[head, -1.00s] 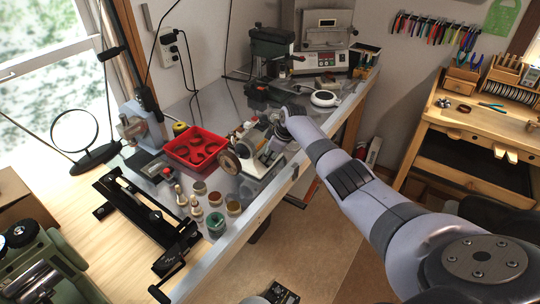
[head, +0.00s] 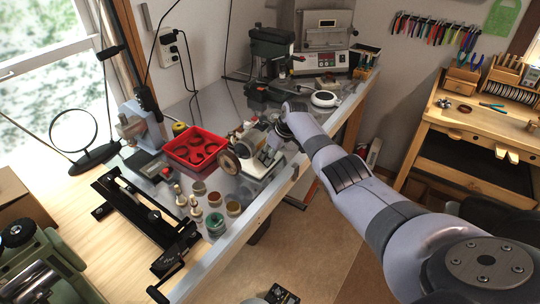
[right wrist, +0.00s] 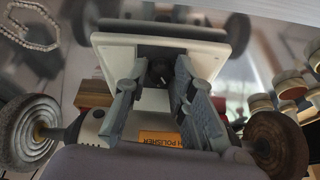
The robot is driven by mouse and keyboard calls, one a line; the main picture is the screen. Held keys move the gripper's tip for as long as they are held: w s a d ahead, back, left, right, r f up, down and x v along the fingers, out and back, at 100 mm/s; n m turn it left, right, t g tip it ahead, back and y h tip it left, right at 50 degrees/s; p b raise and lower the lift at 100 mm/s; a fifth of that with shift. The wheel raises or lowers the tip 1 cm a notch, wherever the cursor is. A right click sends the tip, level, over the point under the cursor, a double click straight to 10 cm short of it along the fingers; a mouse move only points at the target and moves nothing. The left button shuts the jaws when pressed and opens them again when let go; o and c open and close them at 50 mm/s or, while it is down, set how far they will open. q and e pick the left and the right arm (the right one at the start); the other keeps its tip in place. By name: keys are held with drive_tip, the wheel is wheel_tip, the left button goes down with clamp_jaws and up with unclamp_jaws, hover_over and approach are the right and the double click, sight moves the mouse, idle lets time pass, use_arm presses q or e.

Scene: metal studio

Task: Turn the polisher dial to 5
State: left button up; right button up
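The polisher (head: 262,165) is a pale bench machine with a wheel at each end, near the front edge of the metal bench. In the right wrist view its brown wheel (right wrist: 277,146) is at right, its grey wheel (right wrist: 28,132) at left, and an orange label (right wrist: 160,138) below. The small dark dial (right wrist: 158,72) shows on its pale front panel. My right gripper (right wrist: 155,76) is open, its fingers on either side of the dial with gaps visible. I cannot tell the dial's setting. The left gripper is not in view.
A red tray (head: 196,151) and several small jars (head: 215,222) stand beside the polisher. A white round device (head: 324,99), a green drill press (head: 272,50) and a furnace-like unit (head: 325,55) stand behind.

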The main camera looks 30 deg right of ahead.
drive_tip(key=o, duration=0.3)
drive_tip(key=v, duration=1.2)
